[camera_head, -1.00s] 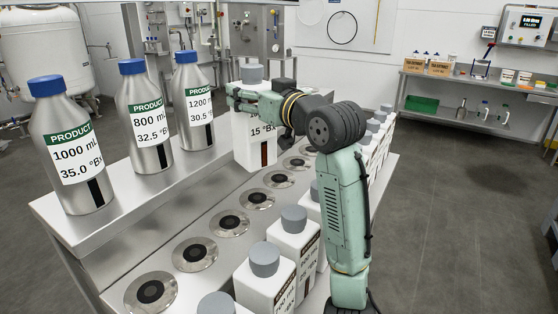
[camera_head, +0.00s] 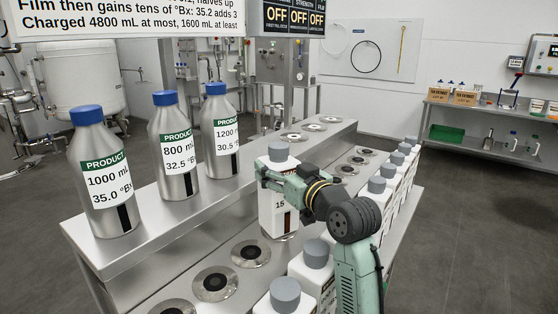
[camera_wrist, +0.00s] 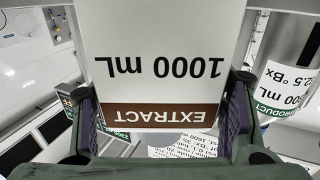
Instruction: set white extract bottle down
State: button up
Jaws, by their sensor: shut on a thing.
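The white extract bottle (camera_head: 278,212) has a grey cap and stands upright in my gripper (camera_head: 280,180). In the wrist view the bottle (camera_wrist: 165,50) shows a brown EXTRACT band and "1000 mL", upside down, between the two fingers of my gripper (camera_wrist: 162,115). My gripper is shut around its upper part. The bottle's base is at a round disc (camera_head: 286,236) on the lower step of the steel stand (camera_head: 185,270). I cannot tell whether it touches the disc.
Silver product bottles with blue caps (camera_head: 103,180) stand on the upper step at left. Several white grey-capped bottles (camera_head: 317,265) line the right edge, close to my arm. Empty discs (camera_head: 251,253) lie in front, with more behind (camera_head: 357,160).

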jog(key=shift+r, duration=0.2)
jog(key=shift+f, duration=0.15)
jog(key=o, duration=2)
jog(key=shift+f, duration=0.15)
jog(key=shift+c, duration=0.2)
jog(key=shift+s+d, duration=0.1)
jog(key=b+v, duration=0.2)
jog(key=v, duration=0.9)
jog(key=shift+s+d+b, duration=0.25)
jog(key=shift+s+b, duration=0.1)
